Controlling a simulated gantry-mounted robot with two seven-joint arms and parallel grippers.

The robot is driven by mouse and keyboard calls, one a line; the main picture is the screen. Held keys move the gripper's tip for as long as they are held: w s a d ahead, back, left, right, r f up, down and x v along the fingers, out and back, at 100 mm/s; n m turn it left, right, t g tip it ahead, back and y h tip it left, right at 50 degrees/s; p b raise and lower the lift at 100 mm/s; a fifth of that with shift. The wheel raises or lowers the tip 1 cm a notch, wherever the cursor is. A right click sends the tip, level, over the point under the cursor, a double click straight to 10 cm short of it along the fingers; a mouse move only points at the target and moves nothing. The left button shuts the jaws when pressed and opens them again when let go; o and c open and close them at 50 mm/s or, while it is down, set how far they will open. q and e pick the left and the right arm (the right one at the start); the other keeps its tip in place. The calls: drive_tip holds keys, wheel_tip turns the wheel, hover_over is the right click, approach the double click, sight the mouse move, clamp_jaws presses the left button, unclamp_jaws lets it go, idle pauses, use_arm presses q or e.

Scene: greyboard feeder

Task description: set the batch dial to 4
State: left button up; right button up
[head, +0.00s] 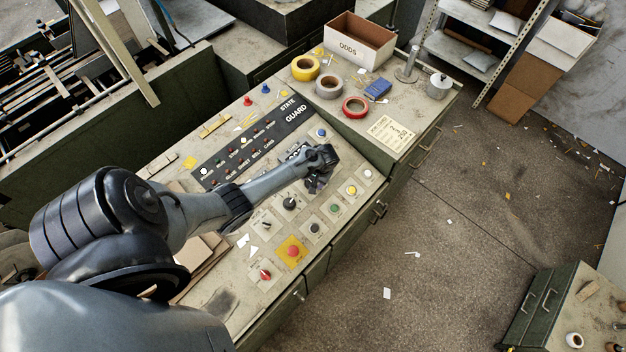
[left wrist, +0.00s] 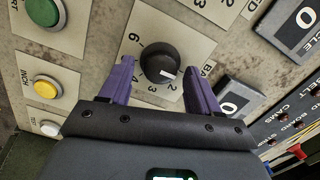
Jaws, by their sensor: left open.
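The batch dial (left wrist: 158,64) is a round black knob on a pale plate marked with numbers, including 2, 3, 4 and 6. Its white mark points toward the 2. My left gripper (left wrist: 160,72) is open, with one purple finger on each side of the knob. Gaps show between the fingers and the knob. In the head view my left gripper (head: 318,181) is low over the control panel (head: 228,258) and hides the dial. My right gripper is not in view.
A green button (left wrist: 46,10) and a yellow button (left wrist: 46,88) lie left of the dial in the wrist view. Counter windows showing 0 (left wrist: 236,102) lie to the right. Tape rolls (head: 329,86) and an ODDS box (head: 358,42) stand on the far bench.

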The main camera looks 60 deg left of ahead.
use_arm(q)
drive_tip(key=c, duration=1)
drive_tip(key=shift+c, duration=0.2)
